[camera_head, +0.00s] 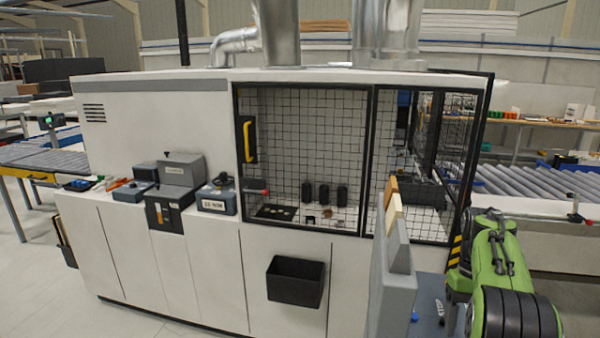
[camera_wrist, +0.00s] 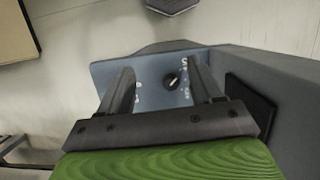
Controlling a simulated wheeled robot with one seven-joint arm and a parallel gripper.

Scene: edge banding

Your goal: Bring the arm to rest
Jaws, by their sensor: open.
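My arm (camera_head: 500,262), green with black parts, is at the right edge in the head view, folded close to the machine's right end. In the wrist view my gripper (camera_wrist: 158,98) is open, with its two dark fingers apart and nothing between them. Beyond the fingers is a blue-grey panel (camera_wrist: 150,75) with a black rotary knob (camera_wrist: 171,80) and white lettering too small to read. I cannot tell whether the fingers touch the panel. In the head view the gripper's fingers are not clearly visible.
The white edge banding machine (camera_head: 150,110) fills the middle, with a mesh guard door (camera_head: 300,140) and a black bin (camera_head: 296,281) on its front. A grey stand (camera_head: 392,285) rises beside my arm. A roller conveyor (camera_head: 535,188) lies at the right. Open floor (camera_head: 40,290) shows at lower left.

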